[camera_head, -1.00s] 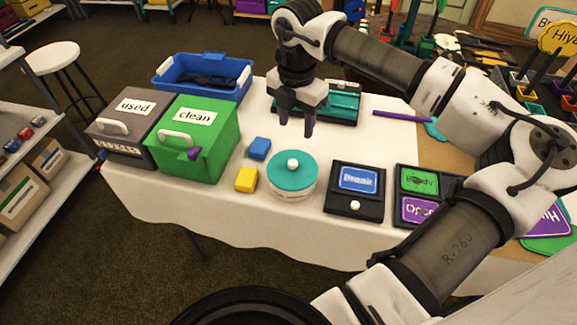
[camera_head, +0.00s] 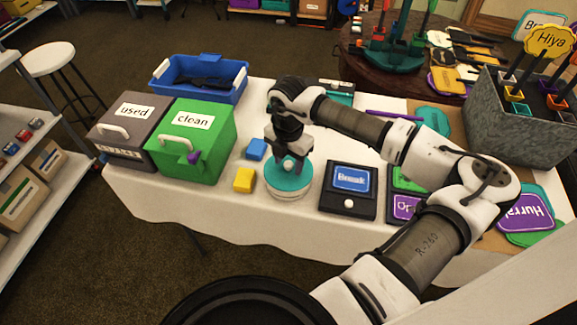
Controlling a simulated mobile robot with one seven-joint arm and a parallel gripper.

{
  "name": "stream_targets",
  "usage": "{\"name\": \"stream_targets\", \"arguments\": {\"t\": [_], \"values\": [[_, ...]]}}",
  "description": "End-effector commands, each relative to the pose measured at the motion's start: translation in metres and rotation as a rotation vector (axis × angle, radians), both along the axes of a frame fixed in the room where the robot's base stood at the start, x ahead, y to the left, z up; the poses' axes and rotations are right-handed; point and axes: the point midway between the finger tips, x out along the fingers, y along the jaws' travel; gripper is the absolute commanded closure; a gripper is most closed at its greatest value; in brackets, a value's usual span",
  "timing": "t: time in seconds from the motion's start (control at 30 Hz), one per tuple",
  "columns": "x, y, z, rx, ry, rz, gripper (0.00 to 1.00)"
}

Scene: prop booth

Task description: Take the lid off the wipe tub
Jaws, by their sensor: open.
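The wipe tub (camera_head: 289,194) is a low round white tub near the front of the table. Its teal lid (camera_head: 289,182) is on it, with a white knob (camera_head: 288,165) in the middle. My gripper (camera_head: 287,167) points down over the lid, and its dark fingers are open on either side of the knob. I cannot tell whether the fingers touch the knob. The back of the lid is partly hidden by the gripper.
A blue block (camera_head: 256,149) and a yellow block (camera_head: 244,180) lie just left of the tub. A green "clean" box (camera_head: 190,152) stands further left. A black panel with a blue sign (camera_head: 349,205) lies right of the tub. White tablecloth is bare in front.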

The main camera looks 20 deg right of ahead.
Motion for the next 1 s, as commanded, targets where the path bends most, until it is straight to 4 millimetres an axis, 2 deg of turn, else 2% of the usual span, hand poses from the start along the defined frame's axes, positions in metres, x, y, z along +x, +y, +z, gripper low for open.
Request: {"name": "stream_targets", "arguments": {"t": [0.17, 0.2, 0.5, 0.57, 0.83, 1.0], "values": [[0.0, 0.0, -0.001, 0.0, 0.0, 0.0, 0.52], [0.0, 0.0, -0.001, 0.0, 0.0, 0.0, 0.55], [0.0, 0.0, -0.001, 0.0, 0.0, 0.0, 0.94], [0.0, 0.0, -0.001, 0.0, 0.0, 0.0, 1.0], [0.0, 0.0, 0.002, -0.001, -0.001, 0.0, 1.0], [0.0, -0.001, 0.023, -0.003, -0.002, 0.001, 1.0]]}}
